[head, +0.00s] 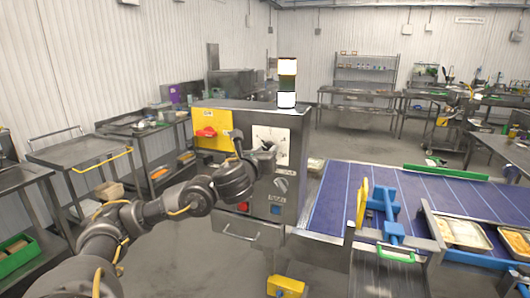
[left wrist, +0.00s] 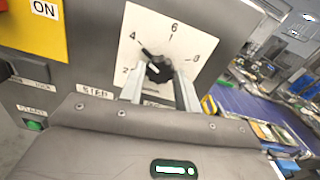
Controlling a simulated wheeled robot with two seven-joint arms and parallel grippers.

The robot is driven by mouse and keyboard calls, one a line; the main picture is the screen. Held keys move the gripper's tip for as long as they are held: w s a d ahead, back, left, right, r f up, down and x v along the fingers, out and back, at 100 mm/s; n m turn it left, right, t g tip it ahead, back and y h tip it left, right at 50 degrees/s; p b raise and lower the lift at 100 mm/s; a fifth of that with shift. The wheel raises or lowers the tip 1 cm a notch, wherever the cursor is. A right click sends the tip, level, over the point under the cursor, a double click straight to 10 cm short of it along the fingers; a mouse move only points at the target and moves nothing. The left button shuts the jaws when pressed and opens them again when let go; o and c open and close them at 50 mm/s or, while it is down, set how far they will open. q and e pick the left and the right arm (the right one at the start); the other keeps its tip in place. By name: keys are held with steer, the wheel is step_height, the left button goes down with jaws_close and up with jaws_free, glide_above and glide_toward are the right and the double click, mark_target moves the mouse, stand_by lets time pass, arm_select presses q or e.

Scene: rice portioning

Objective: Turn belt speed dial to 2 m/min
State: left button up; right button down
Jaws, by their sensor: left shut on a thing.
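The belt speed dial is a white square plate (head: 281,137) with a black knob, on the front of a grey control cabinet. In the left wrist view, the plate (left wrist: 190,40) shows the numbers 2, 4, 6 and 8 around the knob (left wrist: 158,68). The knob's dark pointer tip appears to lie toward the 4, at its upper left. My left gripper (head: 262,149) reaches in from the left in the head view. Its two fingers, seen in the left wrist view (left wrist: 160,90), are shut on the knob. The lower part of the knob is partly hidden by the gripper.
A yellow panel with a red switch (head: 206,132) is left of the dial. Below it are another black knob (head: 280,184), a red button (head: 243,206) and a blue button (head: 275,209).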

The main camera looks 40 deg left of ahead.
arm_select(q)
steer(key=n, duration=0.5)
steer(key=shift+n, duration=0.3)
steer(key=n, duration=0.5)
steer(key=shift+n, duration=0.3)
stand_by(0.3)
steer(key=o, duration=1)
steer(key=shift+c, duration=0.2)
